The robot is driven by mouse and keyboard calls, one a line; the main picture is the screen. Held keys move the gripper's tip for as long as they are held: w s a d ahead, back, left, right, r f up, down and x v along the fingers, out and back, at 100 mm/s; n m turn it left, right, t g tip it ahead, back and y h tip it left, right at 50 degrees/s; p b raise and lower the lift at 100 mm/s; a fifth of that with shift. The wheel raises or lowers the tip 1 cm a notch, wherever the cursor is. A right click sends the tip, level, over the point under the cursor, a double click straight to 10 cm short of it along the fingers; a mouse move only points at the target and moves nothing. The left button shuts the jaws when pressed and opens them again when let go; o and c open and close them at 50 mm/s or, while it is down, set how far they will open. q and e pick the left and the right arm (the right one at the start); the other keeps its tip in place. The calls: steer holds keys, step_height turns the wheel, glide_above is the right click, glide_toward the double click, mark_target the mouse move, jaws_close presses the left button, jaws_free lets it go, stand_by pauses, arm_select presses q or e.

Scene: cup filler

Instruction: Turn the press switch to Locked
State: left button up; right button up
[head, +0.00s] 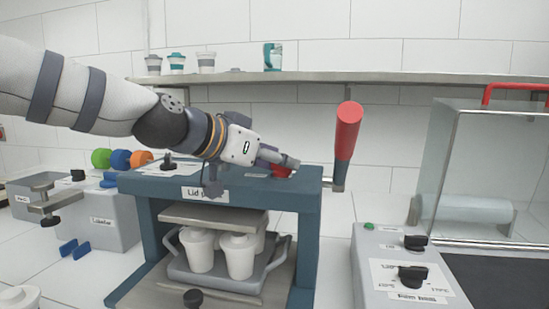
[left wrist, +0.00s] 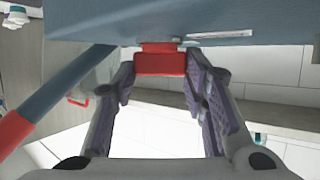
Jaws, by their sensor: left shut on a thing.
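The press (head: 252,187) is a blue frame labelled as a lid press, with a red-handled lever (head: 347,135) raised at its right side. A red switch block (head: 281,171) sits on the top beam and is partly hidden by my left gripper. My left gripper (head: 284,160) reaches over the beam from the left. In the left wrist view my left gripper (left wrist: 163,85) has its fingers on both sides of the red switch (left wrist: 160,62), shut on it. The switch's Locked marking is not readable.
A tray (head: 225,279) with several white lidded cups stands inside the press. A black knob (head: 168,161) is on the beam's left end. A grey machine with knobs (head: 410,277) and a glass case (head: 485,170) stand at the right. A shelf (head: 380,77) runs behind.

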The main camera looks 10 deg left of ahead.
arm_select(q)
steer(key=n+y, duration=0.1)
steer(key=n+t+y, duration=0.1)
steer(key=y, duration=0.1)
steer(key=n+y, duration=0.1)
steer(key=n, duration=0.1)
steer(key=shift+s+d+f+t, duration=0.1)
steer(key=shift+d+t, duration=0.15)
steer(key=shift+t, duration=0.05)
steer(key=shift+d+n+y, duration=0.1)
steer(key=shift+n+y, duration=1)
steer(key=shift+y, duration=0.4)
steer(key=o, duration=1.2)
steer(key=shift+c, duration=0.2)
steer(key=v, duration=1.2)
steer(key=shift+d, duration=0.25)
steer(key=shift+f, duration=0.1)
